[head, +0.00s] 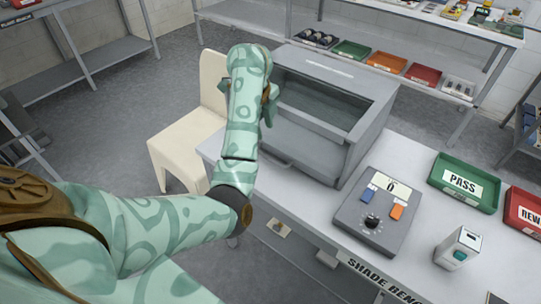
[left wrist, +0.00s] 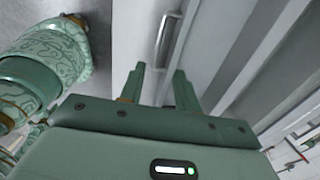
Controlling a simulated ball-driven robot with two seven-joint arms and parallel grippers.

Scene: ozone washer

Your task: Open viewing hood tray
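The grey viewing hood (head: 372,130) stands on the bench with a dark sloping window. Its low front has a tray front with a small bar handle (head: 276,158); the tray looks shut. The metal bar handle also shows in the left wrist view (left wrist: 167,36), on a pale grey panel. My left gripper (left wrist: 158,72) has its two fingers apart with nothing between them. The handle lies ahead of the fingertips, apart from them. In the head view my left arm hides most of the gripper, at the hood's left side. My right gripper is not in view.
On the bench (head: 290,205), a control box (head: 375,212) with a dial stands right of the hood. Beyond it are a green PASS tray (head: 468,207), a red tray (head: 525,222) and a small white box (head: 457,250). A cream chair (head: 185,140) stands left of the bench.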

